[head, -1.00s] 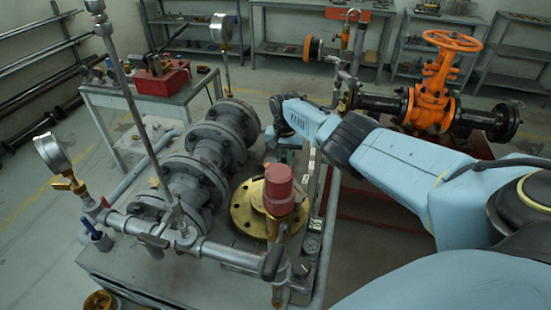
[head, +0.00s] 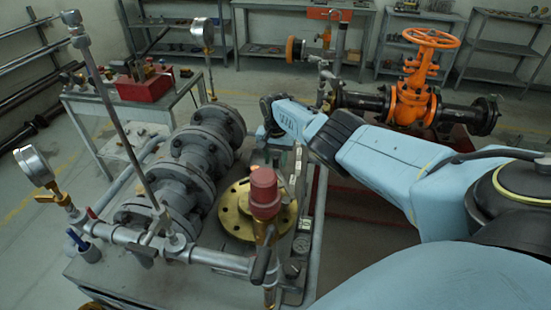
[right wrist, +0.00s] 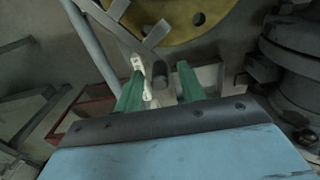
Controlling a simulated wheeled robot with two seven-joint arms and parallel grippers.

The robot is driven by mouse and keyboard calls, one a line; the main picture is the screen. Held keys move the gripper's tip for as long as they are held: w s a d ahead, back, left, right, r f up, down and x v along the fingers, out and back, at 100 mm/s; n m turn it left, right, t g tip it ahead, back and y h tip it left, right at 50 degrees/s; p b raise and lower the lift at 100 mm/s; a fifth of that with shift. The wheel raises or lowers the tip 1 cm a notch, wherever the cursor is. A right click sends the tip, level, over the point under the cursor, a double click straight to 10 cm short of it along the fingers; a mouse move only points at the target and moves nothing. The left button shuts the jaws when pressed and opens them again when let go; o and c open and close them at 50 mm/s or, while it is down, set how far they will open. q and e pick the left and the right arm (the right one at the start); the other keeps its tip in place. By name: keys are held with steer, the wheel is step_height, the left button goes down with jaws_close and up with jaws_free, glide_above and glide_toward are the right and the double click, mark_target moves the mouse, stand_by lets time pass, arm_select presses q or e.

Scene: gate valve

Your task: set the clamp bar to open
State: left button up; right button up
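My right gripper (right wrist: 160,88) shows two green fingers in the right wrist view, spread apart. A grey rounded bar end (right wrist: 160,76) and a thin pale strip (right wrist: 139,72) show between or just beyond them; contact cannot be told. A flat grey forked piece (right wrist: 128,35) lies past them, in front of the brass flange (right wrist: 185,22). I cannot tell which of these is the clamp bar. In the head view my right gripper (head: 277,157) points down behind the brass flange (head: 238,224), mostly hidden by its own wrist. My left gripper is not in view.
A red-capped fitting (head: 264,192) stands before the flange. Grey flanged valve piping (head: 190,160) is left of it, with a pressure gauge (head: 33,165) on a front pipe. An orange gate valve (head: 412,98) stands behind my right arm. A side table with a red toolbox (head: 143,86) is at back left.

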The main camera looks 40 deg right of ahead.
step_height(320, 180, up, 6)
steer(key=p, duration=0.3)
steer(key=shift+r, duration=0.25)
step_height(320, 180, up, 7)
steer(key=shift+p, duration=0.35)
steer(key=shift+f, duration=0.1)
